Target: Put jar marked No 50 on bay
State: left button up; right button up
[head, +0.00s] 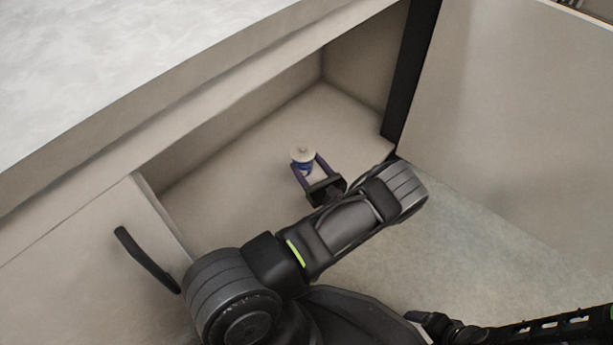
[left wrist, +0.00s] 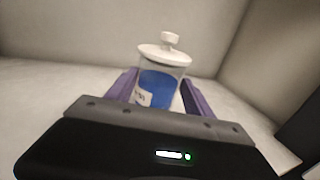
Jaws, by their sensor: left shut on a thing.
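A small glass jar with a white knobbed lid and a blue band or contents (head: 303,159) is inside the open cabinet in the head view. In the left wrist view the same jar (left wrist: 160,75) stands upright, with a pale label whose marking is too small to read. My left gripper (head: 310,170) reaches into the cabinet and is shut on the jar, one purple finger on each side. Its fingers also show in the left wrist view (left wrist: 157,94). My right gripper (head: 428,318) is at the bottom of the head view, partly cut off; its jaws are unclear. No bay is recognisable.
The cabinet floor (head: 230,185) around the jar is bare. An open door (head: 520,110) stands at the right, and a closed door with a black handle (head: 146,260) is at the left. A pale countertop (head: 120,60) lies above the cabinet opening.

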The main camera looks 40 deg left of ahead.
aim_at(309, 175)
pick_arm(q)
notch_tip(309, 175, down, 4)
jog(key=b, duration=0.2)
jog(key=shift+f+b, duration=0.15)
jog(key=shift+b, duration=0.2)
jog(key=shift+f, duration=0.35)
jog(key=shift+r, duration=0.1)
jog(key=shift+f, duration=0.2)
jog(key=o, duration=1.7)
jog(key=shift+o, duration=0.2)
jog(key=shift+r, duration=0.1)
